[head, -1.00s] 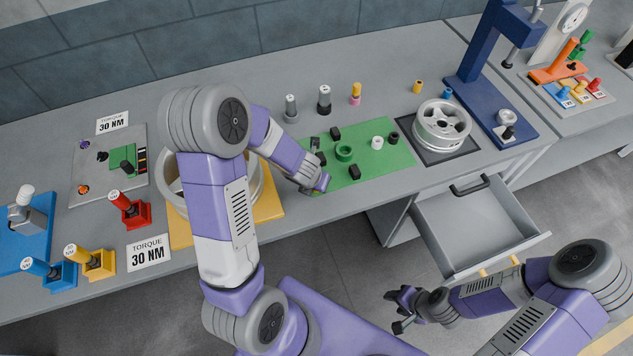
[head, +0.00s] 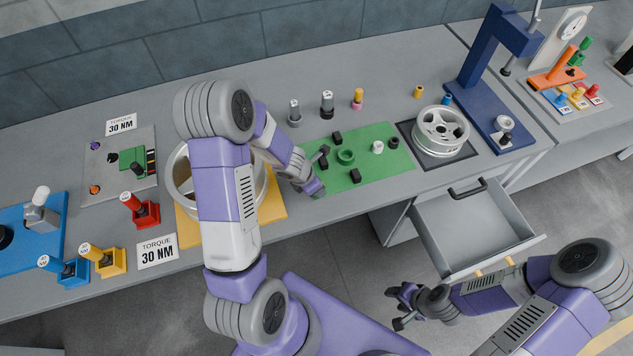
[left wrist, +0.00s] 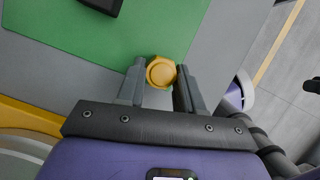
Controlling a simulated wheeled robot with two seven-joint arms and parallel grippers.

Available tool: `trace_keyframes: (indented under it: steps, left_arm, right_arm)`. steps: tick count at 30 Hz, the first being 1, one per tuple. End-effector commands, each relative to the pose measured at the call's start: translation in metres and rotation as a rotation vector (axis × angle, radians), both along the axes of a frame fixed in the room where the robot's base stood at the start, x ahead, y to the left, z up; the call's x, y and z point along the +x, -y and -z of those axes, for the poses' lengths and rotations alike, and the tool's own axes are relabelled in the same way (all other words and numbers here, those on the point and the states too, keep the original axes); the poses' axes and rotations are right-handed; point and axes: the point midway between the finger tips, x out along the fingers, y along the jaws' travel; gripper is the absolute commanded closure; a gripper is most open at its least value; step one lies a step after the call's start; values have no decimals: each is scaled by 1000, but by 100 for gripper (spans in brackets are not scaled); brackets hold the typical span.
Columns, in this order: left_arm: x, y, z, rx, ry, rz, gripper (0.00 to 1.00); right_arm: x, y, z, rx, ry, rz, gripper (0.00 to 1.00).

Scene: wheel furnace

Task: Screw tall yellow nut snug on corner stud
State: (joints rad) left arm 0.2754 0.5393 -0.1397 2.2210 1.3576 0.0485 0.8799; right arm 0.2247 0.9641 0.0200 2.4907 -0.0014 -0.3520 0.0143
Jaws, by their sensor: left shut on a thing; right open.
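The yellow nut (left wrist: 161,72) shows in the left wrist view as a hexagonal piece with a round top, held between the two fingers of my left gripper (left wrist: 160,80). It is over the front edge of the green mat (left wrist: 110,50). In the head view my left gripper (head: 312,184) is at the mat's front left corner, and my own arm hides the nut. My right gripper (head: 399,306) is open and empty in front of the bench, left of the open drawer. I cannot tell which stud is the corner stud.
A wheel rim on a yellow board (head: 273,207) is left of the mat (head: 375,165), partly behind my left arm. The drawer (head: 475,235) sticks out below.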

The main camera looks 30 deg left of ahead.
Motion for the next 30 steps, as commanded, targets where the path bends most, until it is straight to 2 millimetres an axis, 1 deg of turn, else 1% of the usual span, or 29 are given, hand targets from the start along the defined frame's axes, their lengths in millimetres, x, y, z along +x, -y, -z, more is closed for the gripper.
trace_keyframes:
  steps: [4, 5, 10, 20, 23, 30]
  left_arm:
    - [-1, 2, 3, -2, -3, 8, 100]
    - [-1, 2, 3, -2, -3, 8, 61]
    - [-1, 2, 2, -2, -2, 4, 35]
    - [0, 0, -1, 0, 0, 0, 34]
    - [-2, -1, -10, 0, 1, -1, 34]
    - [-14, -6, -44, -1, 2, 1, 34]
  right_arm:
    - [0, 0, 2, 0, 0, 0, 52]
    - [0, 0, 2, 0, 0, 0, 52]
    - [0, 0, 2, 0, -1, 0, 52]
    - [0, 0, 0, 0, -1, 0, 52]
    - [0, 0, -7, 0, -1, 0, 52]
    - [0, 0, -33, 0, 0, 0, 52]
